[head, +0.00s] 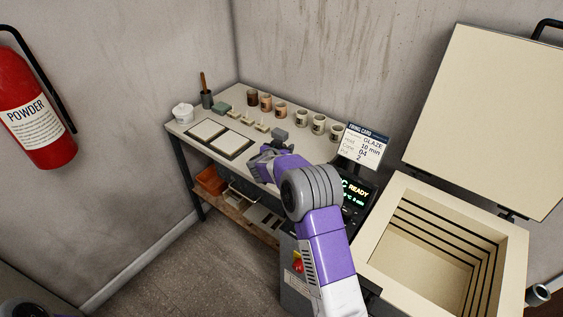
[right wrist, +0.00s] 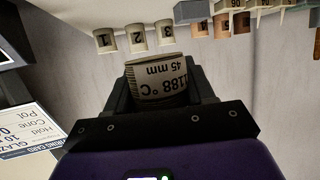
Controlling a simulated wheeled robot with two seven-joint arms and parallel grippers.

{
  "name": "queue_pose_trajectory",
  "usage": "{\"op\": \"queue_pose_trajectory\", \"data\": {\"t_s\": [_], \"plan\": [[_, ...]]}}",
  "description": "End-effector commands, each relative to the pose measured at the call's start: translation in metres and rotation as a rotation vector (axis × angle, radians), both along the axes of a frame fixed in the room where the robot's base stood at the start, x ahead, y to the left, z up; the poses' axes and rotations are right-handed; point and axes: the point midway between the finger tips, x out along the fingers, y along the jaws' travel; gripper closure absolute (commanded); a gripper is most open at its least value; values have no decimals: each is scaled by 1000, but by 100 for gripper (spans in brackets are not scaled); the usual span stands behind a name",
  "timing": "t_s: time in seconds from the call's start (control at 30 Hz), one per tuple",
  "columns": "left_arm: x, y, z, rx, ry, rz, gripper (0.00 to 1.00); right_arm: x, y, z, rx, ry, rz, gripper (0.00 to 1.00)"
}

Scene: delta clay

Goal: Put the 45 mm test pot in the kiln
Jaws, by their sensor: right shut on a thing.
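The 45 mm test pot (right wrist: 158,78) is a pale cup marked "1188 °C" and "45 mm", upside down in the right wrist picture. My right gripper (right wrist: 160,92) is shut on it, one finger on each side. In the head view my right gripper (head: 274,148) is over the workbench, and I cannot make out the pot there. The kiln (head: 511,240) stands at the right with its lid (head: 482,120) raised. Its chamber (head: 420,262) is open and looks empty. My left gripper is not in view.
On the workbench (head: 232,104) several cups stand in a back row, including numbered pots (head: 318,124). A firing card (head: 366,145) and controller display (head: 355,192) stand between bench and kiln.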

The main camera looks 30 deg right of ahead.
Motion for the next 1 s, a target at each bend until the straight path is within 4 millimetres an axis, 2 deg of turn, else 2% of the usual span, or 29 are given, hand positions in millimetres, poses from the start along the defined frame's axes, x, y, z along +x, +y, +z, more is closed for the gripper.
{"op": "queue_pose_trajectory", "data": {"t_s": [0.03,0.2,0.4,0.97,1.0], "plan": [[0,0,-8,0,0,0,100,0,0,-15,-1,4,1,76],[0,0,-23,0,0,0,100,-1,0,-51,-1,5,0,76],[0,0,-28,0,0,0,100,0,0,-77,-1,3,0,76],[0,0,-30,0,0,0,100,0,0,-89,0,1,0,76],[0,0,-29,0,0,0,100,0,0,-88,0,1,0,41]]}}
